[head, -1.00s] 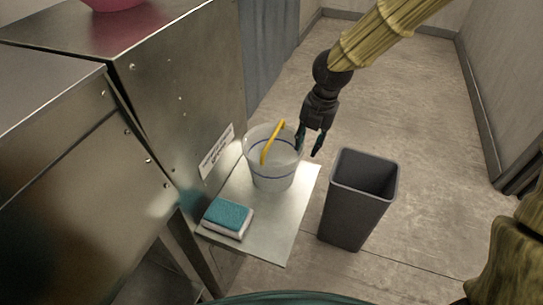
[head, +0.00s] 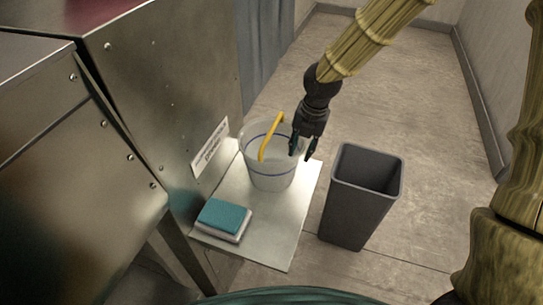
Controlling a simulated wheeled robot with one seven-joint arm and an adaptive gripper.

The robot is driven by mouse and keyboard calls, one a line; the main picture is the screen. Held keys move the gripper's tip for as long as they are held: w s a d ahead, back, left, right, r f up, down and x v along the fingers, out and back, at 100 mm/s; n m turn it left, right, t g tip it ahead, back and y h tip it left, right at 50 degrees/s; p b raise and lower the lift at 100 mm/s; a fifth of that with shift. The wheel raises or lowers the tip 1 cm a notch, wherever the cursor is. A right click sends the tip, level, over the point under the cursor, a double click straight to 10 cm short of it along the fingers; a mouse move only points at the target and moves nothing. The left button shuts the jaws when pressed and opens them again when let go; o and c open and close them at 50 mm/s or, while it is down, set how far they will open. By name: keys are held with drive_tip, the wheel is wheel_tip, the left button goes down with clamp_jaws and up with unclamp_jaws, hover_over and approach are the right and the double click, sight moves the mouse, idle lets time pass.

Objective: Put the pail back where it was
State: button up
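The pail (head: 271,172) is a translucent white bucket with a blue line around it and a yellow handle (head: 271,138) that stands up at a tilt. It stands upright on a metal shelf (head: 273,232) beside the steel cabinet. My gripper (head: 303,150) points down at the pail's right rim, its two dark fingers apart. One finger looks to be over or inside the rim and the other outside it. I cannot tell whether the fingers touch the pail wall.
A teal and white sponge (head: 223,219) lies on the shelf in front of the pail. A dark grey bin (head: 362,195) stands on the floor right of the shelf. A steel cabinet (head: 160,90) with a label (head: 210,146) borders the shelf's left. Floor beyond is clear.

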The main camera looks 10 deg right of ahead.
drive_tip(key=shift+w+a+f+p, duration=0.15)
drive_tip(key=shift+f+p, duration=0.4)
drive_tip(key=shift+f, duration=1.15)
drive_tip(key=shift+w+a+f+p, duration=0.15)
drive_tip(key=shift+f+p, duration=0.35)
drive_tip(key=shift+f, duration=1.2)
